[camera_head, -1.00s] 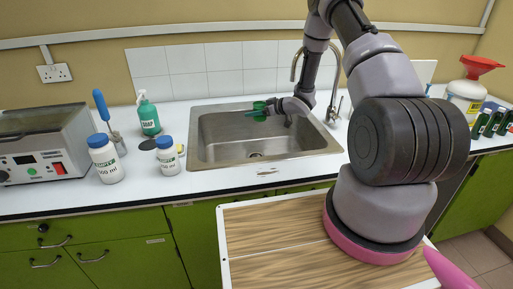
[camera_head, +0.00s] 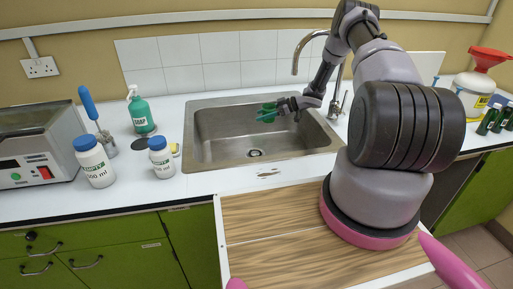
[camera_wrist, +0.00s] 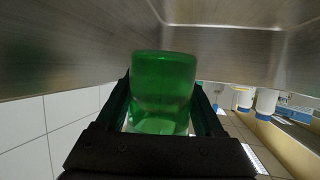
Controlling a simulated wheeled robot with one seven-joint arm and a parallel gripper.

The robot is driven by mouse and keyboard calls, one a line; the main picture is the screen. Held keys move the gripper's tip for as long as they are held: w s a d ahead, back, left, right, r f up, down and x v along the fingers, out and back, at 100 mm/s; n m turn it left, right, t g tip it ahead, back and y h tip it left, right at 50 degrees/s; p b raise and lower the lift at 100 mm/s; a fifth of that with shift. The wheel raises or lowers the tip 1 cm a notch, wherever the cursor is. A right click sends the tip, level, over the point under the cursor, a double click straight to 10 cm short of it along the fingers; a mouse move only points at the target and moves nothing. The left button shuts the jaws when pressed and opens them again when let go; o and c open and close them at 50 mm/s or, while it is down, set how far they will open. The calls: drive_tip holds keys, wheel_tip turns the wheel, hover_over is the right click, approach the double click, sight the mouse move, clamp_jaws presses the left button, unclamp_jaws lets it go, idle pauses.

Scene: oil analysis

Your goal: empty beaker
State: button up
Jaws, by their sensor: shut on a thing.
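A green translucent beaker (camera_wrist: 163,92) fills the middle of the wrist view, between the two fingers of my gripper (camera_wrist: 163,105). My gripper is shut on it. In the head view the beaker (camera_head: 267,112) is small and green, lying on its side or strongly tilted over the sink (camera_head: 215,158). My gripper (camera_head: 277,106) reaches in from the right, over the basin. The beaker's opening and any liquid in it cannot be made out.
A tap (camera_head: 299,58) stands behind the sink. A green soap bottle (camera_head: 140,112), two white bottles with blue caps (camera_head: 95,165) (camera_head: 162,160) and a grey machine (camera_head: 35,148) stand to the left. A container with a red funnel (camera_head: 475,92) is at the far right.

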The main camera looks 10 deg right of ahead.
drive_tip(key=shift+f, duration=0.1)
drive_tip(key=s+a+f+n+t+h, duration=0.1)
drive_tip(key=f, duration=0.2)
drive_tip(key=s+f+n+t+h, duration=0.1)
drive_tip(key=f+n, duration=0.1)
drive_tip(key=f, duration=0.1)
drive_tip(key=s+a+f+n+h, duration=0.1)
drive_tip(key=f, duration=0.2)
drive_tip(key=shift+s+a+f+t, duration=0.3)
drive_tip(key=shift+a+t, duration=0.05)
drive_tip(key=shift+t, duration=0.05)
drive_tip(key=shift+s+r+n+t+h, duration=0.1)
drive_tip(key=shift+r+n+t+h, duration=0.2)
drive_tip(key=shift+n+t+h, duration=0.3)
drive_tip(key=shift+r+n+t+h+p, duration=0.3)
drive_tip(key=shift+r+n+t+h, duration=0.25)
drive_tip(key=shift+n, duration=0.35)
drive_tip(key=shift+s+a+r+t, duration=0.1)
drive_tip(key=shift+s+a+t, duration=0.1)
drive_tip(key=shift+a+t, duration=0.05)
drive_tip(key=shift+s+a+r+n+t+h+p, duration=0.15)
drive_tip(key=shift+r+n+t+h+p, duration=0.25)
drive_tip(key=shift+n, duration=0.3)
idle(0.6)
